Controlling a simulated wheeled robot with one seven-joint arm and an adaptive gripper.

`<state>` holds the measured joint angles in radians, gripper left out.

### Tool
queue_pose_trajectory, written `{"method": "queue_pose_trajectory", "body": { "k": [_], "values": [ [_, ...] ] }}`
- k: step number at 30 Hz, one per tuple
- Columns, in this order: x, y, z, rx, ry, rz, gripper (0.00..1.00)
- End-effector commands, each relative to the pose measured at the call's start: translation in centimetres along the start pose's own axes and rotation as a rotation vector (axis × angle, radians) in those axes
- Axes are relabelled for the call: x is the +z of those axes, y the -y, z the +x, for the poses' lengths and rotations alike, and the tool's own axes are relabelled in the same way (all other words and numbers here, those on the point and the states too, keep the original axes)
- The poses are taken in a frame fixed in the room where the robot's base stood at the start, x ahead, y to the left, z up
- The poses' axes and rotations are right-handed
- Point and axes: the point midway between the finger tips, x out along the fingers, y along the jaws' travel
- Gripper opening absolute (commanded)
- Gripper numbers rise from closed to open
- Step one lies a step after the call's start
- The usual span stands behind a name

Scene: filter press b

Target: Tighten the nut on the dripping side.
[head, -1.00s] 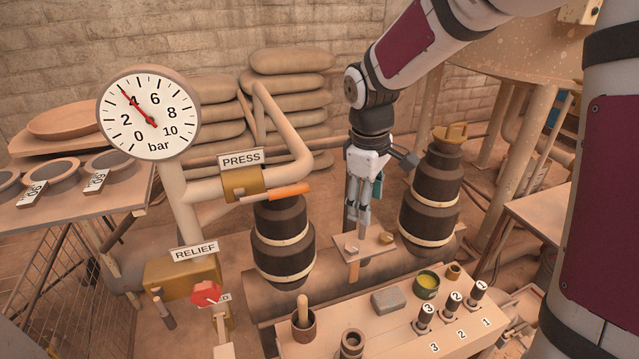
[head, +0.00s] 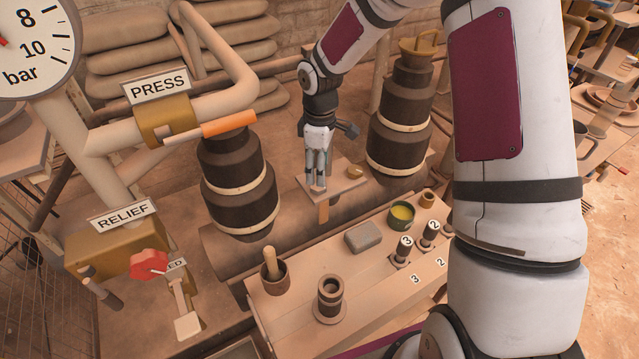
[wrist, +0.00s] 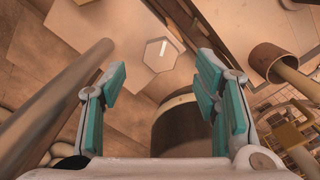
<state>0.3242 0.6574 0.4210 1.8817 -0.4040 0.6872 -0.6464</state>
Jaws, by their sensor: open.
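A small flat plate (head: 341,189) on a post stands between the two dark stacked cylinders. A brass-coloured nut (head: 356,172) sits on its right part. My gripper (head: 318,186) points down at the plate's left part and hides what is there in the head view. In the wrist view a pale six-sided nut (wrist: 161,54) lies on the plate, ahead of and between my open fingers (wrist: 162,80). Nothing is between the finger pads. I cannot make out a drip on either side.
The left dark cylinder (head: 238,185) and right dark cylinder (head: 400,125) flank the plate closely. A PRESS lever with an orange grip (head: 228,124) is at left, a red RELIEF knob (head: 149,264) below. A bench (head: 375,290) in front holds a mortar, grey block and green tin.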

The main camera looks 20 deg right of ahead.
Motion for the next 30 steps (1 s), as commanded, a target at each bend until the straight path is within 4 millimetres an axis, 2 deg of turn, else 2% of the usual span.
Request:
{"method": "queue_pose_trajectory", "body": {
  "k": [1, 3, 9, 21, 22, 23, 28, 30],
  "values": [
    [0.0, 0.0, 1.3, -0.002, 0.002, -0.001, 0.56],
    [0.0, 0.0, 2.4, -0.002, 0.001, 0.000, 0.56],
    [-0.1, 0.0, 4.6, 0.000, 0.000, -0.001, 0.56],
    [0.0, 0.0, 5.3, 0.000, 0.000, 0.000, 0.56],
    [0.0, 0.0, 5.3, 0.000, 0.000, 0.000, 0.54],
    [0.0, 0.0, 5.3, 0.000, 0.000, 0.000, 0.47],
    [0.0, 0.0, 5.3, 0.000, 0.000, 0.000, 0.08],
    [0.0, 0.0, 5.3, 0.000, 0.000, 0.000, 0.08]
  ]
}}
